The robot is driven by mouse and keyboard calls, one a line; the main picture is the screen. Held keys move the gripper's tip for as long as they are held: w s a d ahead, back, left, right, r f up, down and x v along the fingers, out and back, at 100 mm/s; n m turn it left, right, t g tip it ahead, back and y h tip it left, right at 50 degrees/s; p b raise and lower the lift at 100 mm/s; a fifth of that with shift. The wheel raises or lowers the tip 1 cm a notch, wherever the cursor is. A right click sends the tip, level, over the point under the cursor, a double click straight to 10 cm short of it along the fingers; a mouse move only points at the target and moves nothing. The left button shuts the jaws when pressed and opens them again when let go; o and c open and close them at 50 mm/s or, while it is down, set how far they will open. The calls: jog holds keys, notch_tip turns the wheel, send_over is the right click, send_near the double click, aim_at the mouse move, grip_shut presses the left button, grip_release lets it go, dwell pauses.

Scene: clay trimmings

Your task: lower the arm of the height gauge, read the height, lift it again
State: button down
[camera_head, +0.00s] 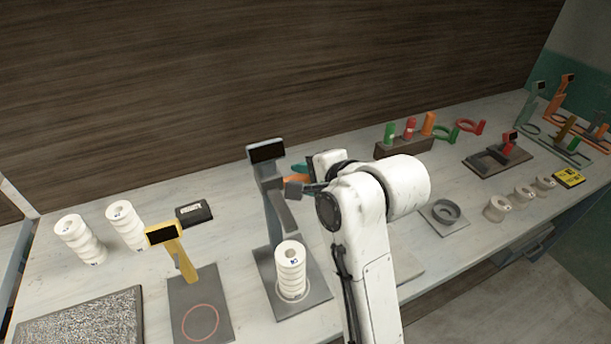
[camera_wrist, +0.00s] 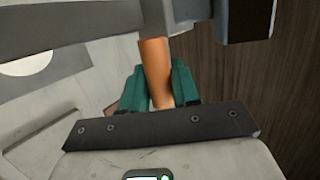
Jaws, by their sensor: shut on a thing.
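The height gauge (camera_head: 270,195) is a grey post with a dark display (camera_head: 266,152) on a flat grey base; no reading shows on the display. A stack of white rings (camera_head: 291,270) stands upright on its base. The gauge's grey arm (camera_head: 285,211) slants down, its end just above the stack in the picture; I cannot tell if they touch. My gripper (camera_wrist: 158,88) has teal fingers shut on the orange handle (camera_wrist: 154,58), close beside the gauge post. In the head view the handle (camera_head: 295,179) is partly hidden by my wrist.
A yellow gauge (camera_head: 173,250) with a red ring on its base stands to the left. Small white rings (camera_head: 524,195) are right.

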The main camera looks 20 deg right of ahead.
jog(key=shift+f, duration=0.1)
notch_tip(320, 180, down, 8)
jog(key=b, duration=0.5)
jog(key=shift+f, duration=0.15)
dwell(0.8)
dwell(0.5)
jog(key=shift+s+f, duration=0.1)
jog(key=shift+f, duration=0.55)
dwell(3.9)
